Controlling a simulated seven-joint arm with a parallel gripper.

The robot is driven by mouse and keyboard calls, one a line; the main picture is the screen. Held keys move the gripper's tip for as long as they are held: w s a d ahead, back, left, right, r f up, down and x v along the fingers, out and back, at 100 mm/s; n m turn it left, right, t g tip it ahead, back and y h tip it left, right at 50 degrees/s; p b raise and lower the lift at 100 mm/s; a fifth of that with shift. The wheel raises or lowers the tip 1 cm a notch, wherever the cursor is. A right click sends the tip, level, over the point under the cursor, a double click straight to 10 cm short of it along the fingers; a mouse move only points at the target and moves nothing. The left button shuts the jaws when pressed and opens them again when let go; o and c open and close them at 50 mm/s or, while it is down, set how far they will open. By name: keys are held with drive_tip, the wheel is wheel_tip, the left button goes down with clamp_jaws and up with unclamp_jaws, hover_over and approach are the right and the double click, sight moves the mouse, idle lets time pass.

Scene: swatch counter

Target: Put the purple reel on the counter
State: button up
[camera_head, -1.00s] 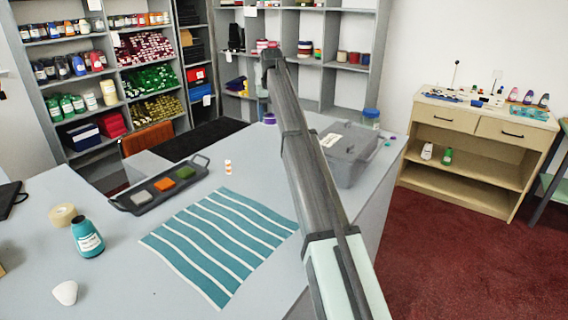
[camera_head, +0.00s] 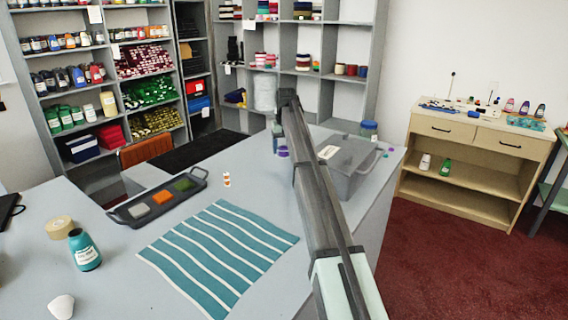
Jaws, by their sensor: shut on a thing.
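The purple reel (camera_head: 282,152) is a small purple shape at the low end of my gripper (camera_head: 279,143), by the far part of the grey counter (camera_head: 240,182). My gripper hangs from the far end of my arm and is shut on the reel. The arm and the distance hide most of the jaws. The reel appears just left of the grey lidded bin, low over the counter or on it; I cannot tell whether it touches.
The grey bin (camera_head: 352,182) and a blue-lidded jar (camera_head: 368,131) stand at the counter's back right. A swatch tray (camera_head: 118,216), striped teal cloth (camera_head: 218,256), orange-striped small cylinder (camera_head: 227,179), teal bottle (camera_head: 85,252) and tape roll (camera_head: 59,227) occupy the left and middle. Bare counter lies between cloth and reel.

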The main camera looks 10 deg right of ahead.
sight(284, 168)
drive_tip(key=shift+f, duration=2.95)
drive_tip(key=shift+f, duration=0.1)
drive_tip(key=o, duration=1)
drive_tip(key=r, duration=0.4)
drive_tip(key=s+r, duration=0.1)
drive_tip(key=r, duration=0.7)
drive_tip(key=shift+s, duration=0.4)
